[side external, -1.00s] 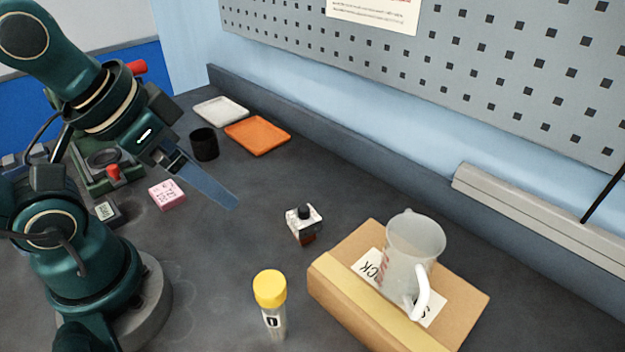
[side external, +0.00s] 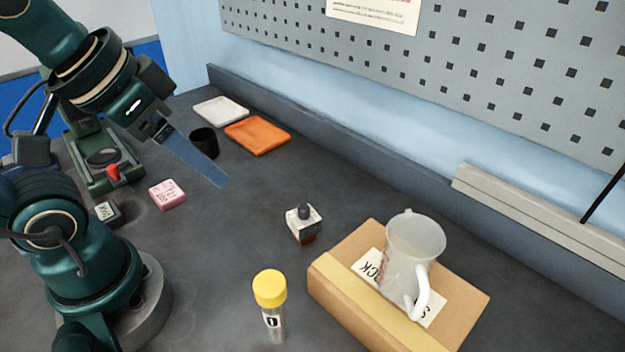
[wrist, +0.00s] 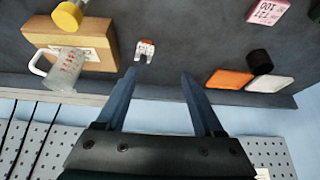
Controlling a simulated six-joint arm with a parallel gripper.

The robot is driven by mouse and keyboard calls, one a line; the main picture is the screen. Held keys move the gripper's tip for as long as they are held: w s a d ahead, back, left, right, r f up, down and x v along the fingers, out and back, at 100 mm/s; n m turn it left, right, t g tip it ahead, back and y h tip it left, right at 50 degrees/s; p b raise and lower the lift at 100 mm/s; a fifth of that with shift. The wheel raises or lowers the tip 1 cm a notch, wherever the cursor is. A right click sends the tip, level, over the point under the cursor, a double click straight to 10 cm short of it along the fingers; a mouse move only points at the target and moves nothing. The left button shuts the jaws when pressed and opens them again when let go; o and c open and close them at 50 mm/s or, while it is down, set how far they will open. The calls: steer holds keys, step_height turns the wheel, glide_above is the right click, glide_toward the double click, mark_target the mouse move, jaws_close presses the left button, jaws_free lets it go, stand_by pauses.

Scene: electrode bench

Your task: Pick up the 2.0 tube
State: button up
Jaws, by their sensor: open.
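The tube (side external: 277,325) stands upright on the dark bench at the front middle of the side view, with a yellow cap and a white label; only a "0" can be read on it. Its yellow cap also shows at the top left of the wrist view (wrist: 67,16), cut by the edge. My gripper (side external: 221,181) is open and empty, raised above the bench, well behind and to the left of the tube. In the wrist view my two fingers (wrist: 159,75) are spread apart with nothing between them.
A cardboard box (side external: 335,292) bearing a clear beaker (side external: 410,250) stands right of the tube. A pink block (side external: 167,194), black cup (side external: 204,143), orange tray (side external: 257,136) and white tray (side external: 221,111) are farther left.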

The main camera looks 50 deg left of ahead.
steer(key=w+a+r+m+t+y, duration=0.1)
steer(key=w+a+r+t+y, duration=0.15)
steer(key=w+r+t, duration=0.35)
steer(key=w+a+r+m+t+y, duration=0.1)
steer(key=w+a+r, duration=0.25)
steer(key=w, duration=0.45)
steer(key=w+d+r+m+t+h, duration=0.3)
steer(key=w+d+m+h, duration=0.1)
steer(key=d+m+h, duration=0.5)
steer(key=m+g+h, duration=0.8)
steer(key=m+g, duration=0.1)
steer(key=g, duration=0.9)
glide_above(278, 311)
steer(key=a, duration=0.4)
step_height(278, 311, down, 10)
steer(key=f, duration=1.3)
steer(key=shift+w+d, duration=0.3)
steer(key=shift+w, duration=0.05)
steer(key=shift+s+d+f, duration=0.1)
steer(key=shift+d+f, duration=0.15)
steer(key=shift+f, duration=0.1)
steer(key=shift+x, duration=2.3)
